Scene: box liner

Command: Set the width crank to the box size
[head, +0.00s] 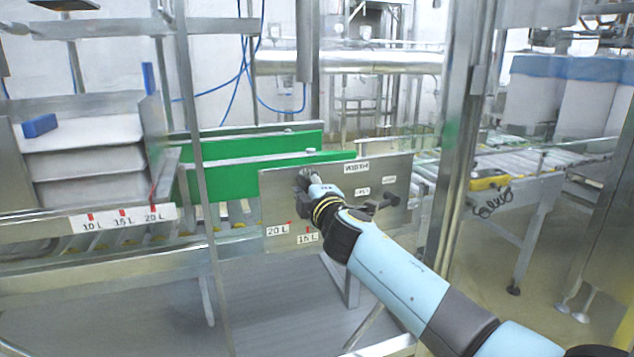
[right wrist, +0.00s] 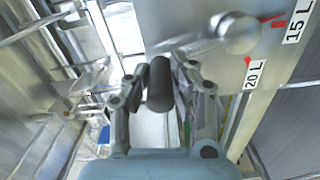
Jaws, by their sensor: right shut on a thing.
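The grey metal panel (head: 280,190) marked WIDTH (head: 356,167) stands in the middle of the head view, with 20 L (head: 277,230) and 15 L (head: 307,237) labels at its lower edge. My right gripper (head: 310,180) is in front of it and hides much of the crank. In the right wrist view the gripper (right wrist: 158,88) is shut on the dark crank handle (right wrist: 160,85). The crank's metal hub (right wrist: 238,33) is up and right of it, near the 20 L label (right wrist: 253,75) and the 15 L label (right wrist: 298,20). My left gripper is not in view.
Green guide rails (head: 250,160) run behind the panel. A strip with 10 L, 15 L and 20 L marks (head: 122,217) is at the left, beside pale stacked trays (head: 85,160). A metal post (head: 460,130) stands right of the panel, near my right arm.

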